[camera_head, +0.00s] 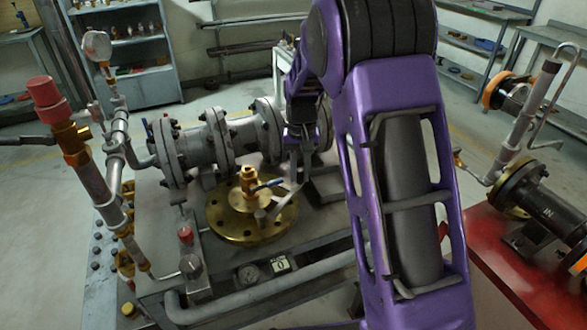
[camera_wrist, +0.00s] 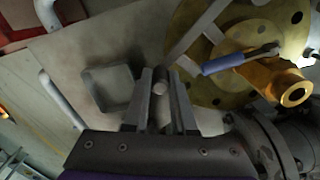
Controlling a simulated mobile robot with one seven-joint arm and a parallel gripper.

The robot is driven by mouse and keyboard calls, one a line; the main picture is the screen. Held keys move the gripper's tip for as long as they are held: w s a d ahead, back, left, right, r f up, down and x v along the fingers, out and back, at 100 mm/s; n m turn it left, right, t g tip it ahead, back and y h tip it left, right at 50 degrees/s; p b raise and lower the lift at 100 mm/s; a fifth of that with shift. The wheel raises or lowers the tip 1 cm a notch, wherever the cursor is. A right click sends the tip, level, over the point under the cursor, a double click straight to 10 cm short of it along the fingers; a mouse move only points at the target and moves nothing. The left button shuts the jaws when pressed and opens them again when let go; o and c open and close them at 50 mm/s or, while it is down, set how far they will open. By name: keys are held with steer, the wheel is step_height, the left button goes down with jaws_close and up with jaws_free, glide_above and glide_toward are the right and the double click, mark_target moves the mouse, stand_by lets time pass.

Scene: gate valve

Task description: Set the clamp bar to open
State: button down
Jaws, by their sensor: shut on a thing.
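A flat grey bar, which I take for the clamp bar (camera_head: 285,197), reaches from above the round brass flange (camera_head: 225,222) toward my gripper (camera_head: 299,168). In the wrist view the bar (camera_wrist: 197,33) runs from the flange (camera_wrist: 183,75) down to a short grey round pin (camera_wrist: 159,88) at its end. My gripper (camera_wrist: 160,104) is shut on this pin, with one finger on each side. A brass valve (camera_head: 249,181) with a blue-sleeved lever (camera_head: 268,185) stands on the flange. The lever (camera_wrist: 226,63) lies close to the right of my fingers in the wrist view. My arm hides part of the bench.
A grey flanged pipe (camera_head: 210,145) runs behind the brass flange. A square grey frame (camera_wrist: 108,88) lies left of my fingers in the wrist view. Upright pipework with a red cap (camera_head: 43,91) stands at the left. A red table (camera_head: 510,255) stands at the right.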

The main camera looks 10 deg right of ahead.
steer(key=shift+s+d, duration=0.2)
stand_by(0.4)
steer(key=c, duration=0.7)
jaws_free()
steer(key=shift+r, duration=0.1)
step_height(320, 180, up, 17)
steer(key=shift+r+p, duration=0.15)
steer(key=shift+p, duration=0.8)
